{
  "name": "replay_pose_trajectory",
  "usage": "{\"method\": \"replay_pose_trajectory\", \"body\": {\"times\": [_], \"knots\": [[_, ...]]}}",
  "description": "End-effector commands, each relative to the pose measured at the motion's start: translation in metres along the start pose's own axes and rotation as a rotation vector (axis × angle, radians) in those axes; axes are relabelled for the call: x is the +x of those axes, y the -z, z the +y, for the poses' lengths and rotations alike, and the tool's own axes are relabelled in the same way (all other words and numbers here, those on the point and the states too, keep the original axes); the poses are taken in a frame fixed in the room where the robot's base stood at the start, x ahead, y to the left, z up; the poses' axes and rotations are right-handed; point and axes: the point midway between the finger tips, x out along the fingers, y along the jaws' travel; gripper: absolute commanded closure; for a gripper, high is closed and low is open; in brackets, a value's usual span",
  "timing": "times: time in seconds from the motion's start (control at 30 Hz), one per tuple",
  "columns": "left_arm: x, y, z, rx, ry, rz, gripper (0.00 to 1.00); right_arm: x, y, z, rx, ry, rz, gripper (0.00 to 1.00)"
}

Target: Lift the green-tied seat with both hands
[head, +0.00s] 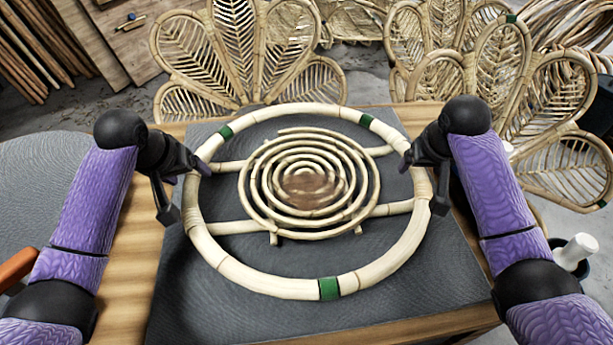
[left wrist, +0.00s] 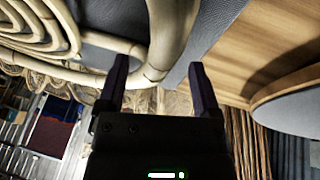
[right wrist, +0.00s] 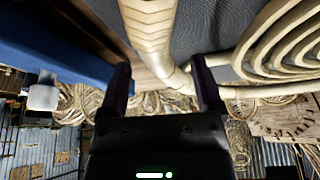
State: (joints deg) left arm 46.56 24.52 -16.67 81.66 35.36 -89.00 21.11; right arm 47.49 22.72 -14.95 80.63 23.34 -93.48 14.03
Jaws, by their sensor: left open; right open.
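The green-tied seat (head: 250,275) is a pale rattan ring with green ties at the front, back left and back right. Inside it a flat spiral (head: 310,230) rests on cross-bars. It lies on the dark grey mat (head: 185,300). My left gripper (head: 185,190) is open at the ring's left side, and in the left wrist view the rim (left wrist: 172,35) passes between its fingers (left wrist: 158,80). My right gripper (head: 421,187) is open at the ring's right side, and in the right wrist view the rim (right wrist: 150,30) passes between its fingers (right wrist: 163,80). Contact cannot be told.
The mat covers most of a wooden table (head: 130,275). Leaf-patterned rattan panels (head: 240,55) stand behind the table. A grey round surface (head: 40,190) is at the left. A white cylinder (head: 575,250) stands at the right beyond the table. The mat in front of the ring is clear.

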Motion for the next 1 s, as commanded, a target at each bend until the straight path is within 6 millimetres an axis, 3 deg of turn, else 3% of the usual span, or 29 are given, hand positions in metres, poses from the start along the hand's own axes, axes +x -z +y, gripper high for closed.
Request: {"method": "replay_pose_trajectory", "body": {"times": [0.2,0.57,0.9,0.97,1.0], "knots": [[0.026,0.0,0.0,0.0,0.0,0.0,0.17,0.026,0.0,0.0,0.0,0.001,-0.001,0.17],[0.032,0.0,0.0,0.0,0.001,0.001,0.17,0.032,0.0,0.0,-0.001,0.0,0.001,0.17],[0.031,0.0,0.0,0.0,0.001,0.001,0.87,0.031,0.0,0.0,-0.001,0.0,0.001,0.87],[0.031,0.0,0.0,0.0,0.001,0.001,1.0,0.031,0.0,0.0,-0.001,0.0,0.001,0.99],[0.031,0.0,0.0,0.0,0.001,0.001,1.0,0.031,0.0,0.0,-0.001,0.0,0.001,1.0]]}}
